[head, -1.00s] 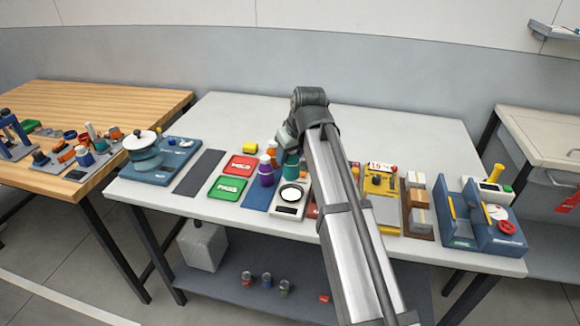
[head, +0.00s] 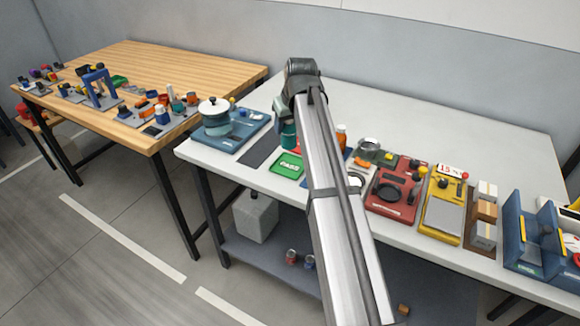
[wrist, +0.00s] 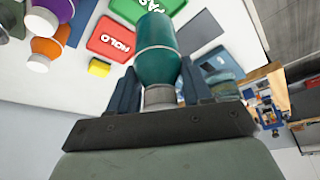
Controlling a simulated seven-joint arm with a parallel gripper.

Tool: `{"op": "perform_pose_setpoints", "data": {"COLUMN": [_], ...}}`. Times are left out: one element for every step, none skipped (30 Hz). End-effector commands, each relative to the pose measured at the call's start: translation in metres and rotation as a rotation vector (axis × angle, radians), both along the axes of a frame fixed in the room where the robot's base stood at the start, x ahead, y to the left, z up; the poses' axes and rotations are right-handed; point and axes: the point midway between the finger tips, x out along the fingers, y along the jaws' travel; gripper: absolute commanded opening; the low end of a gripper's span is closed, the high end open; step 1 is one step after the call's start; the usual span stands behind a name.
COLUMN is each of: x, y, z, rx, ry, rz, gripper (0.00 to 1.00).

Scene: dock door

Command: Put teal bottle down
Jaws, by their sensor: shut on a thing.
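The teal bottle (head: 289,135) is in my gripper (head: 283,112), behind the green PASS tray in the head view. In the wrist view the teal bottle (wrist: 158,55) sits between the two fingers of my gripper (wrist: 158,88), its grey neck end toward the palm. Its far end overlaps the green PASS tray (wrist: 148,8); whether it touches any surface cannot be told. The PASS tray (head: 288,167) also shows in the head view, left of my arm. The red HOLD tray (wrist: 112,40) lies beside it in the wrist view.
A yellow block (wrist: 99,67), an orange bottle (wrist: 46,46) and a purple bottle (wrist: 54,10) are nearby. A dark mat (head: 259,149) lies left of the PASS tray, with a blue board (head: 245,136) beyond. The back of the white table (head: 420,118) is clear.

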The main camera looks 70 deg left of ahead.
Motion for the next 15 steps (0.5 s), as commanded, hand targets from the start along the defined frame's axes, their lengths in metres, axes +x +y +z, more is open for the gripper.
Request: {"op": "perform_pose_setpoints", "data": {"x": [0.003, 0.005, 0.007, 0.007, 0.008, 0.008, 0.008, 0.008, 0.008, 0.008, 0.008, 0.008, 0.008, 0.008, 0.008], "y": [0.011, 0.015, 0.017, 0.018, 0.018, 0.017, 0.017, 0.017, 0.017, 0.017, 0.017, 0.017, 0.016, 0.016, 0.016], "z": [0.003, 0.004, 0.005, 0.006, 0.006, 0.006, 0.005, 0.005, 0.003, 0.001, -0.001, -0.005, -0.009, -0.014, -0.020], "rx": [0.001, 0.001, 0.001, 0.001, 0.002, 0.001, 0.001, 0.001, 0.001, 0.001, 0.001, 0.000, -0.001, -0.001, -0.002], "ry": [-0.001, 0.000, -0.002, 0.000, 0.000, 0.000, -0.001, -0.001, 0.000, 0.000, 0.000, 0.000, 0.001, 0.001, 0.000], "rz": [-0.022, -0.038, -0.061, -0.079, -0.092, -0.108, -0.117, -0.125, -0.133, -0.136, -0.139, -0.139, -0.140, -0.140, -0.140], "gripper": [0.12, 0.12, 0.12, 0.12, 0.12, 0.12, 0.12, 0.12, 0.12, 0.12, 0.12, 0.12, 0.12, 0.12, 0.12]}}
